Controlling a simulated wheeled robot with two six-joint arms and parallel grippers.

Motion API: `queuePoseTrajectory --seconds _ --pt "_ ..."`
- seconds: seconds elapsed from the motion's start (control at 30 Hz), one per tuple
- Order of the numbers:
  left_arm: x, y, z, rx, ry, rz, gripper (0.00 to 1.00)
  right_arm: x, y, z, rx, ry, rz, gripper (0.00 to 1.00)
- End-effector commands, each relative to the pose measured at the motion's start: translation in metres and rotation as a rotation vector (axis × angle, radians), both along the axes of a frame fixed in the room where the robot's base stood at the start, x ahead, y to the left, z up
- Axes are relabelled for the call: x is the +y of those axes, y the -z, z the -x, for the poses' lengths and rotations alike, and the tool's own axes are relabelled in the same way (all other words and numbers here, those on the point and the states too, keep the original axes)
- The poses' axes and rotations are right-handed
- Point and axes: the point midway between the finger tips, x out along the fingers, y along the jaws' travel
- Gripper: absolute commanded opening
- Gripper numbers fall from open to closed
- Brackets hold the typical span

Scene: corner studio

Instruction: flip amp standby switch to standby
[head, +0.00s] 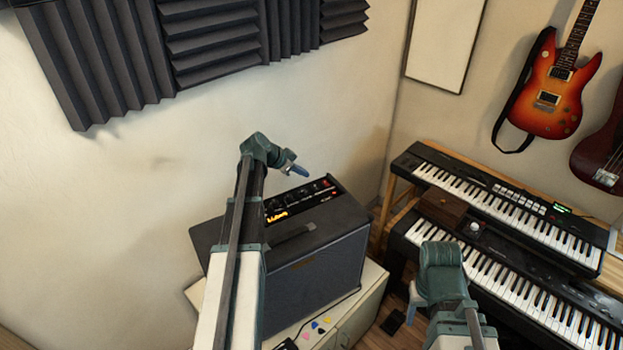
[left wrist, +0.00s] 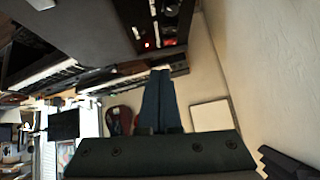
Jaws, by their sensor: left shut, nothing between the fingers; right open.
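The amp (head: 313,273) is a dark box on a white cabinet, its control panel (head: 300,201) on top with knobs, a lit orange display and a small red light near the right end. The standby switch is too small to make out for sure. My left gripper (head: 298,171) is shut and empty, just above the far right part of the panel, apart from it. In the left wrist view its closed blue fingers (left wrist: 160,97) point up the picture, below the panel (left wrist: 167,22) and a red light. My right gripper (head: 413,303) is open, low beside the keyboards, its fingers partly hidden.
The white cabinet (head: 366,297) holds small coloured picks in front of the amp. Two keyboards (head: 500,205) stand on a stand at right. The wall is close behind the amp; foam panels (head: 215,45) and guitars (head: 560,85) hang above.

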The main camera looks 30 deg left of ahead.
Motion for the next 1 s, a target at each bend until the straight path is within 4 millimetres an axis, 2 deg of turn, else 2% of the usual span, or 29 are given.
queuePoseTrajectory --seconds 0.03,0.1,0.23,0.67,0.87,1.0 --pt "0.012 -0.005 -0.003 -0.017 -0.006 -0.004 0.00 0.000 -0.003 0.000 0.000 0.000 0.000 0.54" --pt "0.021 -0.008 -0.004 -0.032 -0.008 -0.009 0.00 0.000 -0.004 0.000 0.000 0.001 0.000 0.54" --pt "0.027 -0.010 -0.004 -0.047 -0.008 -0.013 0.00 0.000 -0.005 0.000 0.000 0.001 0.000 0.54" --pt "0.026 -0.007 -0.006 -0.046 -0.008 -0.014 0.00 0.000 -0.002 0.000 0.000 0.001 0.000 0.54" --pt "0.022 0.006 -0.016 -0.046 -0.007 -0.014 0.00 0.000 0.011 0.000 0.000 -0.001 0.000 0.54" --pt "0.016 0.022 -0.029 -0.046 -0.007 -0.014 0.00 0.000 0.027 0.000 0.000 -0.004 0.001 0.54"
